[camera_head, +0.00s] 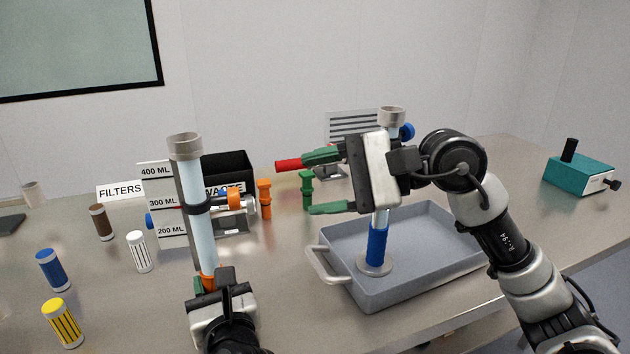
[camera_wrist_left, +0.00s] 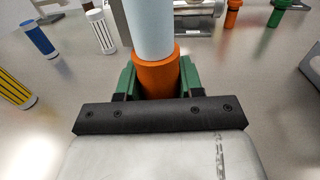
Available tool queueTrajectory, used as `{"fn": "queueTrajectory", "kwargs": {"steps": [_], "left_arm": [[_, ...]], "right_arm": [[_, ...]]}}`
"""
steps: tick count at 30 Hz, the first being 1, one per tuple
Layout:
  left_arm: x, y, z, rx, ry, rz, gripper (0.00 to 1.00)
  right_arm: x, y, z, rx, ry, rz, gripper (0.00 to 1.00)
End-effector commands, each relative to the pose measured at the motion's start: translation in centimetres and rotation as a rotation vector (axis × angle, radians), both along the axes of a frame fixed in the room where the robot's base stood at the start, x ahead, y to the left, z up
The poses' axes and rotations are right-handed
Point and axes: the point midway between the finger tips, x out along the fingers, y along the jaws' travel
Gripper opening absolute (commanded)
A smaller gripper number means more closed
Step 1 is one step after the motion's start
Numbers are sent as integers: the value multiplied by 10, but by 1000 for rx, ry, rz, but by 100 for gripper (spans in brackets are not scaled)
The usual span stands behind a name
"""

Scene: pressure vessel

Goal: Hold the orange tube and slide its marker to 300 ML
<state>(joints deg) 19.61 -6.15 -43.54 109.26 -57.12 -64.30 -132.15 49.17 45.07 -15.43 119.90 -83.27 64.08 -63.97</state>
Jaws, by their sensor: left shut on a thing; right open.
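The orange tube (camera_head: 200,239) stands upright, pale blue with a grey cap and an orange lower end (camera_wrist_left: 158,75). The board also reads 400 ML above and 200 ML below. My left gripper (camera_head: 207,282) is shut on the orange lower end; its green fingers flank it in the left wrist view (camera_wrist_left: 157,80). My right gripper (camera_head: 312,184) is open, right of the marker and apart from it. A red piece (camera_head: 288,165) shows at its upper fingertip.
A grey tray (camera_head: 430,285) holds a blue-ended tube (camera_head: 377,245) on a round base, partly hidden behind my right gripper. Blue (camera_head: 53,270), yellow (camera_head: 62,323), white (camera_head: 139,251) and brown (camera_head: 101,222) filters stand left. A black waste bin (camera_head: 235,165) is behind. A teal box (camera_head: 580,175) stands far right.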

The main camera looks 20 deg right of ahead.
Motion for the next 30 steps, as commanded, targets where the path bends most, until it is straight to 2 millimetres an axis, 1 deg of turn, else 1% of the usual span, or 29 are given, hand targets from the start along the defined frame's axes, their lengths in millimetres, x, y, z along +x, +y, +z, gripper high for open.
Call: {"fn": "queueTrajectory", "kwargs": {"steps": [1,2,6,7,8,16,20,23,30], "left_arm": [[0,0,0,0,0,0,7],[0,0,0,0,0,0,38],[0,0,0,0,0,0,60],[0,0,0,0,0,0,64],[0,0,0,0,0,0,67],[-1,0,0,0,0,0,67],[-12,-2,-1,0,1,-1,67],[-29,-4,-1,-1,1,-2,67],[-81,-10,-1,0,3,-2,67]], "right_arm": [[0,0,0,0,0,0,59],[0,0,0,0,0,0,59],[0,0,0,0,0,0,59],[0,0,0,0,0,0,59],[0,0,0,0,0,0,59],[0,0,0,0,0,0,59],[0,0,0,0,0,0,59],[0,0,0,0,0,0,59],[0,0,0,0,0,0,59]]}}
